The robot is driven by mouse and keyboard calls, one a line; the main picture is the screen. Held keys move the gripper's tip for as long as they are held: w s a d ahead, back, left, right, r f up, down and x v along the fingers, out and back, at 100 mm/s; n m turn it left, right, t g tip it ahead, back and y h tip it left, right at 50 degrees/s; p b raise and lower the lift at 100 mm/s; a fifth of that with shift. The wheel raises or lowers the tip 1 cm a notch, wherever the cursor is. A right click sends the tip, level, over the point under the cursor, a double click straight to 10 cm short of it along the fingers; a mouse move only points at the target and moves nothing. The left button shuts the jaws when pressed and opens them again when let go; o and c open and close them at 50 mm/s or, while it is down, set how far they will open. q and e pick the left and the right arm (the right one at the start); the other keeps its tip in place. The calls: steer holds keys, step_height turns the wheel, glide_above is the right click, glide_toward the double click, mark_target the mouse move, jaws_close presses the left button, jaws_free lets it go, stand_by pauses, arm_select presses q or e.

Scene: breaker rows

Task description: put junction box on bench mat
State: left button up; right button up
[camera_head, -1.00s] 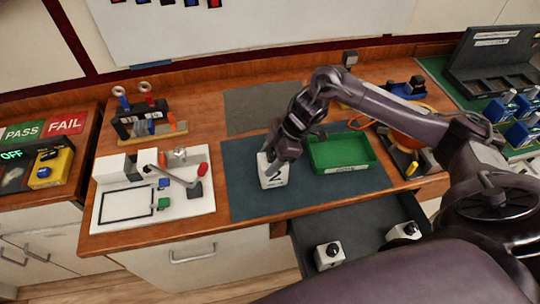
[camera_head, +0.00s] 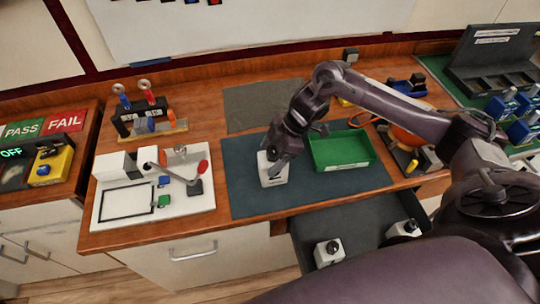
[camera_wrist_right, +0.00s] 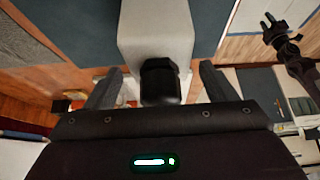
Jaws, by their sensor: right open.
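The junction box (camera_head: 273,172) is a small white box with a black knob. It stands upright on the dark blue bench mat (camera_head: 245,198), toward its left side. My right gripper (camera_head: 272,155) is at the top of the box. In the right wrist view the box (camera_wrist_right: 155,28) and its black knob (camera_wrist_right: 160,82) lie between the two spread fingers (camera_wrist_right: 160,88), with gaps beside the knob. My left gripper (camera_wrist_right: 268,20) shows small at the upper right of the wrist view, away from the box; its jaws are too small to judge.
A green tray (camera_head: 341,163) sits on the mat's right part. A white board with a red-knobbed lever (camera_head: 203,167) is to the left. An open drawer (camera_head: 375,222) below holds two similar white boxes (camera_head: 328,253). The mat's front left is clear.

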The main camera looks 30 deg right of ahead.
steer(key=b+v, duration=0.2)
steer(key=v, duration=0.9)
steer(key=shift+r, duration=0.2)
steer(key=shift+f, duration=0.1)
